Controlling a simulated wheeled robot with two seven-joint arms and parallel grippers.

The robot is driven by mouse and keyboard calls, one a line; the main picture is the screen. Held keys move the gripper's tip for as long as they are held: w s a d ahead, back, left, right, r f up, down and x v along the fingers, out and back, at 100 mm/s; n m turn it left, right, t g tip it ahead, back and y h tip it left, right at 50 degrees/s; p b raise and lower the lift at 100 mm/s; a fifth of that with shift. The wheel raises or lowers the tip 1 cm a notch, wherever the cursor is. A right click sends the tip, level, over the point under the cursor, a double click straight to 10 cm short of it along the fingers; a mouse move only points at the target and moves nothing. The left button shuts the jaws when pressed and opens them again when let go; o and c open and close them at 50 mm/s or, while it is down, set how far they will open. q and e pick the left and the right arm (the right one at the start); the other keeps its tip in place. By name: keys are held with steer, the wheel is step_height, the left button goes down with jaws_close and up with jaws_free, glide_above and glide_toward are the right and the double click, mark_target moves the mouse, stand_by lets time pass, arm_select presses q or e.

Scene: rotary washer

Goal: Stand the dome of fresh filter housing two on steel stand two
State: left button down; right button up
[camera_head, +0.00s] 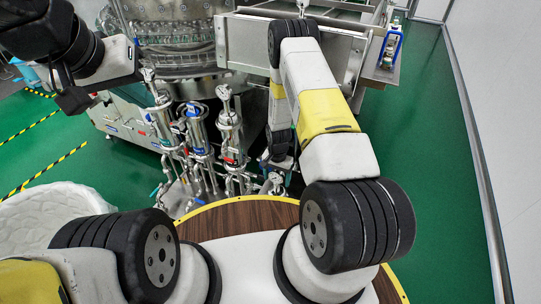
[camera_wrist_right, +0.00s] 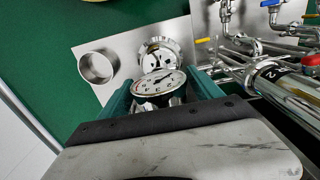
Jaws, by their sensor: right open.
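In the right wrist view, a round dial gauge (camera_wrist_right: 158,84) stands between the two teal fingers of my right gripper (camera_wrist_right: 160,92), which is open. A steel cylinder (camera_wrist_right: 268,74) marked 2 lies to the right in this view. My right gripper (camera_head: 278,160) also shows in the head view, low beside the filter housings. My left gripper (camera_head: 72,100) hangs at upper left; its fingers are unclear.
Several upright steel housings with gauges (camera_head: 229,125) stand left of my right gripper. Pipes and valves (camera_wrist_right: 228,20) crowd the right of the wrist view. A metal cabinet (camera_head: 245,45) stands behind. Green floor (camera_head: 440,170) is clear at right.

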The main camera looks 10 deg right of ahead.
step_height(320, 180, up, 10)
steer(key=shift+r, duration=0.7)
